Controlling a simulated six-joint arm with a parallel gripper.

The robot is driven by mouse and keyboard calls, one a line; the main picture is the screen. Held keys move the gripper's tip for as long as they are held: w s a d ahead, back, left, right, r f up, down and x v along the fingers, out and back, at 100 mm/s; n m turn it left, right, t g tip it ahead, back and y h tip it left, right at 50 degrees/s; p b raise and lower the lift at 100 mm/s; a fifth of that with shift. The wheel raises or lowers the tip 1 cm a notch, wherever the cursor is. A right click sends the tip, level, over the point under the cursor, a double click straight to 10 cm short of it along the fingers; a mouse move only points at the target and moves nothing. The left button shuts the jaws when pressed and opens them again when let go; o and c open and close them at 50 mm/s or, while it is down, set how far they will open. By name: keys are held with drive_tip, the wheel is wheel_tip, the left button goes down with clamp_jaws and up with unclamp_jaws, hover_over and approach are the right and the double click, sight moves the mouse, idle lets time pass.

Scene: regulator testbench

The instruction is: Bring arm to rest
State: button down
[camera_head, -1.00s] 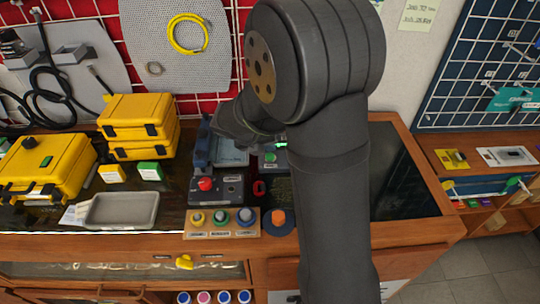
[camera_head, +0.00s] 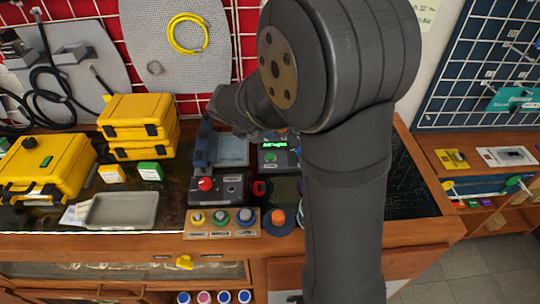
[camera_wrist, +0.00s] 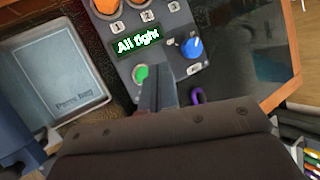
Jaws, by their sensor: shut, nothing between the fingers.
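My gripper (camera_wrist: 157,92) is shut with nothing between its fingers. In the wrist view its fingertips point at the grey control box (camera_wrist: 170,30), just right of the green button (camera_wrist: 141,74); I cannot tell whether they touch the box. The box has a blue knob (camera_wrist: 191,48), orange knobs at its top and a lit green display (camera_wrist: 138,40) that seems to read "All tight". In the head view my dark arm stands over the right part of the bench, and the box's display (camera_head: 268,149) shows beside it. The fingertips are hard to make out there.
A tray marked with lettering (camera_wrist: 60,80) lies left of the box. A unit with a red button (camera_head: 205,184), a wooden board of colored knobs (camera_head: 221,232), a grey tray (camera_head: 122,221) and yellow cases (camera_head: 138,117) stand further left. Wall panels rise behind.

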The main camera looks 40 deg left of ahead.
drive_tip(key=shift+f, duration=0.9)
wheel_tip(320, 180, up, 6)
drive_tip(key=shift+f, duration=0.2)
